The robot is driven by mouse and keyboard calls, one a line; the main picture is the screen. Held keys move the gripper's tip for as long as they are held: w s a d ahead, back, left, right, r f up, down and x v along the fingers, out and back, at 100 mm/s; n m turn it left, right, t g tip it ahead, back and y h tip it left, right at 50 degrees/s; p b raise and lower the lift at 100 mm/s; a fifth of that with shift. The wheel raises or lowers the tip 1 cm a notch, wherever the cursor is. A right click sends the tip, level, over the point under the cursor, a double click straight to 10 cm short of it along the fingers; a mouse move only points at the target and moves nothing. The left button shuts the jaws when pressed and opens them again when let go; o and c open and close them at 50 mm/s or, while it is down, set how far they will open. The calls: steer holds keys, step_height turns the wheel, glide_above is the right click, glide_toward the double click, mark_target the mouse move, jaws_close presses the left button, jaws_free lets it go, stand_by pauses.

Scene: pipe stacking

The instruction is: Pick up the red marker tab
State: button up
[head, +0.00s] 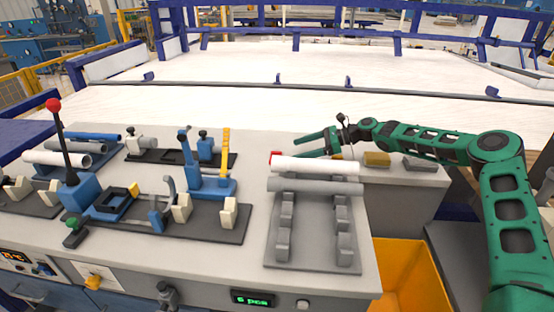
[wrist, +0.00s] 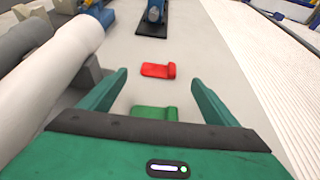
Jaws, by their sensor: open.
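The red marker tab (wrist: 158,70) lies flat on the grey bench top, centred ahead of my gripper in the wrist view. In the head view only a small part of the red marker tab (head: 275,156) shows behind the white pipe's left end. My gripper (wrist: 160,77) is open and empty, its two green fingers on either side of the line to the tab. In the head view my gripper (head: 292,148) reaches leftward over the bench, right of the tab. A green tab (wrist: 155,113) lies nearer the palm, between the fingers in the picture.
A white pipe (head: 315,165) and a grey pipe (head: 315,187) lie across a grey rack (head: 313,245), close beside my gripper. Blue clamp fixtures (head: 208,182) stand to the left. A yellow block (head: 377,159) sits to the right. An orange bin (head: 410,275) stands below the bench.

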steer(key=x, duration=0.8)
steer(key=shift+a+f, duration=0.2)
steer(key=shift+a, duration=0.1)
steer(key=c, duration=1.1)
